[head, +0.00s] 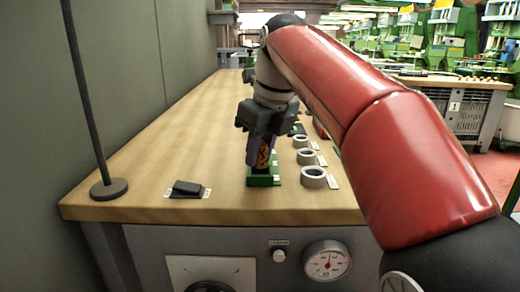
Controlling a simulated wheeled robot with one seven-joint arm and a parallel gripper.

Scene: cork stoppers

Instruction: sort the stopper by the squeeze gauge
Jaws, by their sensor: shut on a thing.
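My gripper (260,150) points down over the front part of the wooden bench, its purple fingers shut on a brown, dark-speckled cork stopper (264,157). The stopper is upright or nearly so, partly hidden by the fingers. A small green fixture (263,181) stands on the bench directly below and around its lower end; I cannot tell whether the stopper touches it. A round white dial gauge (327,261) with a red needle is on the bench's front panel; its reading is too small to read.
Several grey ring-shaped holders, the nearest (313,178) with a white label, line up right of the fixture. A dark block (187,188) lies front left on the wooden bench (150,150). A pole with a round base (109,189) stands at the left edge. A button (279,255) is beside the gauge.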

